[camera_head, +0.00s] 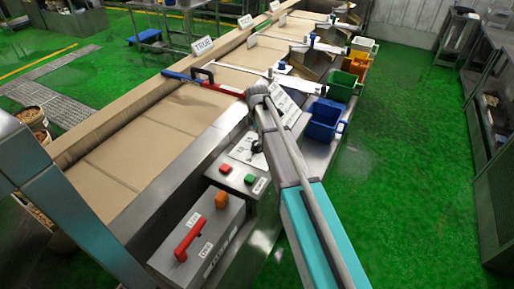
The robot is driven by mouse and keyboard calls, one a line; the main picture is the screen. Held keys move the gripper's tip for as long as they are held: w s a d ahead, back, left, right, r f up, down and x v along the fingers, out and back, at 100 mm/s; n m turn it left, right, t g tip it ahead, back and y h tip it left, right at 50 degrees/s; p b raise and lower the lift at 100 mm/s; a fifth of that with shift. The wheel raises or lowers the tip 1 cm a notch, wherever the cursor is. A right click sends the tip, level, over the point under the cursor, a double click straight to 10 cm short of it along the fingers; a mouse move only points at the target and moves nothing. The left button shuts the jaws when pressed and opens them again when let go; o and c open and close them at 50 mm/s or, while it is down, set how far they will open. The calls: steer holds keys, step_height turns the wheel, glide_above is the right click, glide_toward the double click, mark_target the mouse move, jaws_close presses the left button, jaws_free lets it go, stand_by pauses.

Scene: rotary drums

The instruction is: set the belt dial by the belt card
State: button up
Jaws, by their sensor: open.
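A white dial plate (243,149) with dark marks lies on the metal console beside the conveyor, and a small dark part that may be its knob shows at its right edge. My arm hides part of that area, so I cannot read the setting. A white card (287,101) with dark print stands just behind my arm's upper end; its words are too small to read, and I cannot tell if it is the belt card. A "TRUE" sign (202,45) stands on the belt's far edge. My arm crosses the console; my gripper's fingers do not show.
A red button (225,168) and a green button (250,179) sit near the dial plate. A grey box (200,250) carries a red lever (187,241) and an orange knob (221,200). Blue (325,118) and green (342,86) bins hang beside the conveyor.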

mark_target(257, 143)
steer(key=shift+f+b, duration=2.05)
steer(key=shift+f, duration=0.35)
steer(key=c, duration=1.1)
steer(key=shift+c, duration=0.2)
